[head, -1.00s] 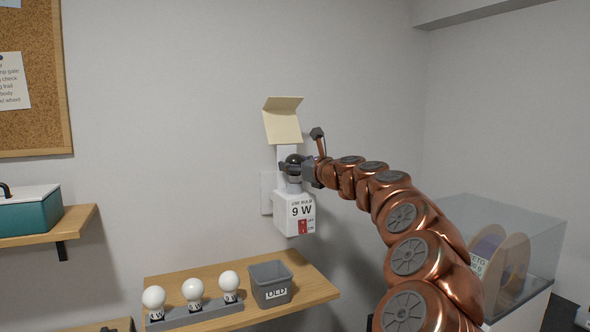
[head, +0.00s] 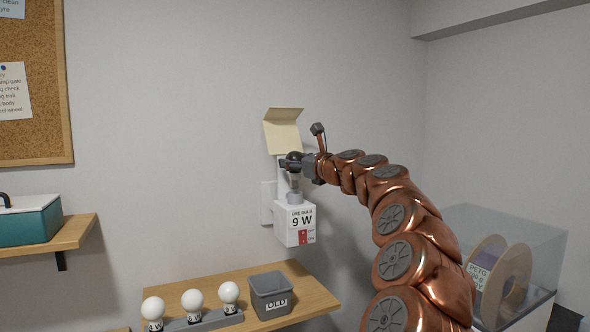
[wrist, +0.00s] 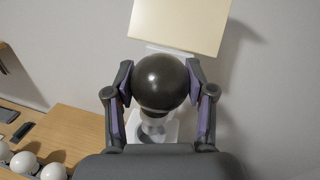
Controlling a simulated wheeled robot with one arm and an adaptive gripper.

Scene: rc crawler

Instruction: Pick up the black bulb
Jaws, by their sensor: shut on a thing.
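The black bulb (head: 294,157) is upright above the white lamp box (head: 294,224), which is marked "USE BULB 9 W" and has a red switch (head: 303,237). My gripper (head: 291,164) reaches in from the right and is shut on the bulb's dark globe. In the wrist view the globe (wrist: 161,82) sits between both fingers (wrist: 160,90), which touch its sides. The bulb's pale lower part shows under the globe, above the grey socket (head: 295,197). I cannot tell whether its base is fully clear of the socket.
A cream flap (head: 283,130) stands just above the bulb. Below is a wooden shelf (head: 222,284) with a grey "OLD" bin (head: 271,295) and white bulbs (head: 192,299) in a grey rack. A clear case with a spool (head: 502,275) stands at right.

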